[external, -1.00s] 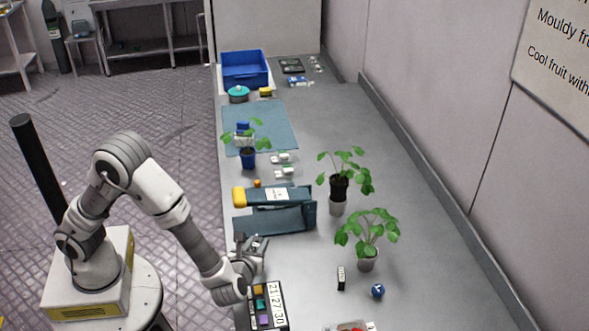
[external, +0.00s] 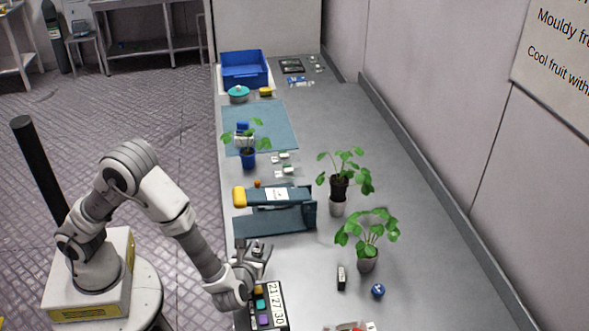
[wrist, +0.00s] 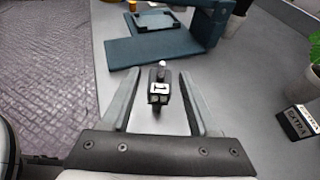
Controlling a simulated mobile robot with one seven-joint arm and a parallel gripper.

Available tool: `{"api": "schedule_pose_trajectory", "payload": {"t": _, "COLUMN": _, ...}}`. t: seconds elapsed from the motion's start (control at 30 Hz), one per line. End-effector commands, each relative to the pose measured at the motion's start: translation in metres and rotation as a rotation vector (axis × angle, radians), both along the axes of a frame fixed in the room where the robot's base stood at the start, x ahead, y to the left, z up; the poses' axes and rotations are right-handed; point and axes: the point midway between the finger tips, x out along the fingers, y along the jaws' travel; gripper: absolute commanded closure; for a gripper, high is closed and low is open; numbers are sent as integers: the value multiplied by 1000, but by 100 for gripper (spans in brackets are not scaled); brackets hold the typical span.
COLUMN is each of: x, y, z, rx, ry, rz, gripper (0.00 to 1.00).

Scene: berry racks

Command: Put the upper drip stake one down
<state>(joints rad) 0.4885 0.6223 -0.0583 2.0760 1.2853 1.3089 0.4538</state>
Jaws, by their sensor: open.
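My gripper (external: 260,252) is open over the near left part of the bench, in front of a teal stand. In the wrist view my gripper (wrist: 160,78) has its two fingers spread on either side of a small black piece (wrist: 158,92). This piece has a pale marked face and a light tip pointing away. It sits between the fingers with a gap on both sides. I cannot tell for certain whether it is a drip stake, and no other stake can be made out. In the external view the fingers partly hide that spot.
The teal stand (external: 272,221) with a yellow end lies just beyond. A numbered tray of coloured blocks (external: 278,300) is close in front. Potted plants (external: 367,258) (external: 338,207), a black block (external: 341,277) and a blue ball (external: 378,290) stand to the right. The bench between is clear.

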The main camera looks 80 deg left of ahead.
Motion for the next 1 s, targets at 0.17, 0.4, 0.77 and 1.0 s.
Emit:
{"api": "schedule_pose_trajectory", "payload": {"t": 0.17, "x": -7, "y": -19, "z": 11, "rx": -1, "ry": -2, "rz": -3, "gripper": 39}}
{"api": "schedule_pose_trajectory", "payload": {"t": 0.4, "x": -26, "y": -65, "z": 31, "rx": -2, "ry": -1, "rz": -4, "gripper": 39}}
{"api": "schedule_pose_trajectory", "payload": {"t": 0.77, "x": -42, "y": -102, "z": 47, "rx": 0, "ry": 1, "rz": -1, "gripper": 39}}
{"api": "schedule_pose_trajectory", "payload": {"t": 1.0, "x": -42, "y": -103, "z": 47, "rx": 0, "ry": 0, "rz": 0, "gripper": 39}}
